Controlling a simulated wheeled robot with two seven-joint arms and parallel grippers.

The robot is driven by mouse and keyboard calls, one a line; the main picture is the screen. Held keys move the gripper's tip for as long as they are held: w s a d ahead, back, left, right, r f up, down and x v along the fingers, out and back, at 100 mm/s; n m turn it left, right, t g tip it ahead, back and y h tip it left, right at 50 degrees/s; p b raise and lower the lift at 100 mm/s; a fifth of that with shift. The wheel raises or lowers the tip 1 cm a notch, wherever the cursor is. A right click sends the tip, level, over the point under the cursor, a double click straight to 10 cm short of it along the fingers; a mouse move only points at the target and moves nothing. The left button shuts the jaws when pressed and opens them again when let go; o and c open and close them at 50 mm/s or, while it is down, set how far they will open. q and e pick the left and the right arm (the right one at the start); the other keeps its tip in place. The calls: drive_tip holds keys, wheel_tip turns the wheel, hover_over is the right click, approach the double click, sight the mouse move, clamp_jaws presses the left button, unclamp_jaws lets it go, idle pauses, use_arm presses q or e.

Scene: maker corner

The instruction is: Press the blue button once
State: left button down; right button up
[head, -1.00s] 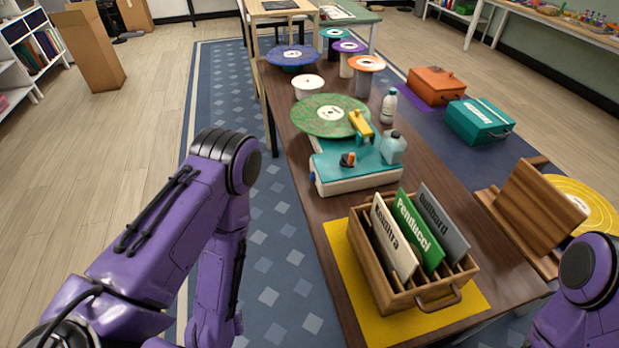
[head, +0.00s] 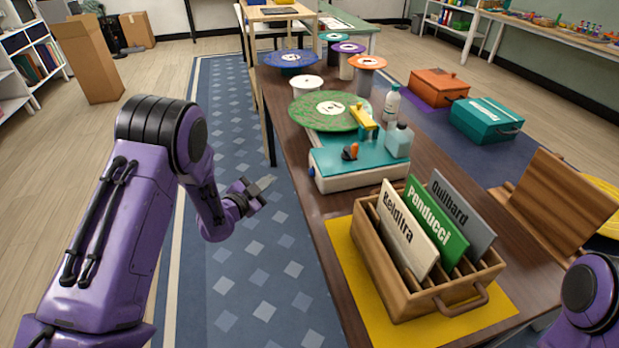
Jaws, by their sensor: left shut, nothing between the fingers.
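A record player (head: 340,178) with a teal top and pale sides stands on the long brown table. A green record (head: 310,108) lies at its far end, with a yellow tonearm (head: 364,119) beside it. My left gripper (head: 266,184) is shut and empty, left of the table and above the blue rug, a short way from the player's left side. My right gripper is out of view; only part of that arm shows at lower right.
A wooden crate (head: 385,276) with upright record sleeves stands on a yellow mat (head: 349,262) nearer me. A pale bottle (head: 398,142) and a white bottle (head: 391,104) stand by the player's right side. Several discs on stands fill the table's far end.

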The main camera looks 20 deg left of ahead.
sight(296, 187)
use_arm(q)
drive_tip(key=shift+w+d+b, duration=0.1)
drive_tip(key=shift+w+d, duration=0.8)
drive_tip(key=shift+d, duration=0.3)
drive_tip(key=shift+w+d+b, duration=0.1)
drive_tip(key=shift+w+d, duration=0.75)
drive_tip(key=shift+d, duration=0.3)
drive_tip(key=shift+w+d+b, duration=0.1)
drive_tip(key=shift+w+d, duration=0.8)
drive_tip(key=shift+d, duration=0.3)
drive_tip(key=shift+w+d, duration=0.25)
drive_tip(key=shift+d, duration=0.1)
drive_tip(key=shift+w+d, duration=0.3)
drive_tip(key=shift+d, duration=0.15)
drive_tip(key=shift+a, duration=0.1)
idle(0.5)
drive_tip(key=shift+s+a, duration=0.55)
drive_tip(key=shift+a, duration=0.15)
drive_tip(key=shift+s+a, duration=0.8)
drive_tip(key=shift+a, duration=0.2)
drive_tip(key=shift+s+a, duration=0.75)
drive_tip(key=shift+a, duration=0.25)
